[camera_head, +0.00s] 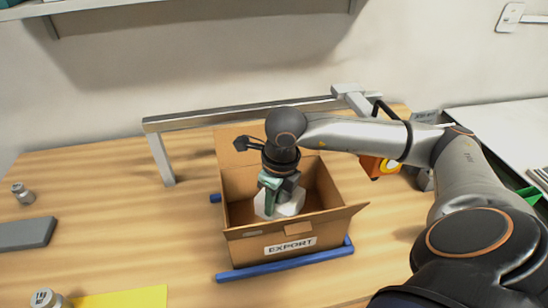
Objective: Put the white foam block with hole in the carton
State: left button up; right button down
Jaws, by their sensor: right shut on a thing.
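The carton (272,249) is an open brown cardboard box with an EXPORT label on its front, in the middle of the table. My right gripper (279,194) reaches down into its opening from above and is shut on the white foam block (291,206). The block is inside the carton's opening, partly covered by the gripper fingers. Its hole is not visible, and I cannot tell whether it touches the carton's floor. My left gripper is not in view.
The carton sits between blue bars (285,264). A grey metal frame (240,115) stands behind it. At left are a metal weight (22,194), a grey slab (27,233), another weight (48,299) and a yellow sheet (122,298). An orange object (377,167) is behind right.

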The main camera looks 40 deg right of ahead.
aim_at(273, 218)
jog(key=shift+f, duration=2.75)
jog(key=shift+f, duration=0.2)
jog(key=c, duration=0.8)
grip_release()
jog(key=shift+r, duration=0.15)
jog(key=r, duration=0.4)
jog(key=s+r, duration=0.1)
jog(key=r, duration=0.7)
jog(key=shift+s+d+b, duration=0.2)
jog(key=shift+b, duration=0.1)
